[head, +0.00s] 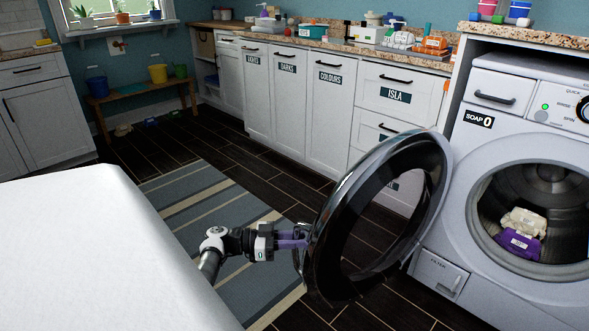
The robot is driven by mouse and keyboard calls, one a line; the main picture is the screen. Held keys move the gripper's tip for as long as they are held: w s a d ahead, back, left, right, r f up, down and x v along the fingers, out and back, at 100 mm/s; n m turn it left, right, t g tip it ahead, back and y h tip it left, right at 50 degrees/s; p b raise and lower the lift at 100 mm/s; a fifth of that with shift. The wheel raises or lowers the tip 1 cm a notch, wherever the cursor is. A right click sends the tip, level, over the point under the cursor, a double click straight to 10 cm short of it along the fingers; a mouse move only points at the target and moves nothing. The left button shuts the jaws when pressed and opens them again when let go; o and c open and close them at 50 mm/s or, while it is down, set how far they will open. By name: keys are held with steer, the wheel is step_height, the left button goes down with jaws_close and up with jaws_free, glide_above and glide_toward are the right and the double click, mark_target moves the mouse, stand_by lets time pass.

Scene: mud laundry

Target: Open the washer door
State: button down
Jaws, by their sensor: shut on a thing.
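The washer (462,207) is white and stands at the right. Its round door (333,225), with a dark glossy rim, is swung wide open to the left of the drum opening (483,212). My gripper (300,239) reaches in from the left at the door's outer left edge, its purple fingers shut on the door's rim or handle there. The exact grip point is small and partly hidden. Inside the drum lie a purple item (519,245) and a pale item (524,222).
A striped rug (200,205) lies on the dark plank floor. White cabinets with labels (330,120) line the back wall. A low wooden bench (135,92) stands at the back left. The floor between rug and cabinets is clear.

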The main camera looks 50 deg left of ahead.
steer(key=c, duration=1.3)
jaws_free()
steer(key=shift+w+d+r, duration=0.25)
steer(key=shift+w+r, duration=0.1)
steer(key=shift+r, duration=0.05)
steer(key=shift+c, duration=0.2)
steer(key=shift+s+a+f, duration=0.1)
steer(key=shift+f, duration=0.05)
steer(key=shift+s+a, duration=0.25)
steer(key=shift+s, duration=0.05)
steer(key=b+v, duration=0.7)
steer(key=v, duration=0.4)
steer(key=shift+a, duration=0.15)
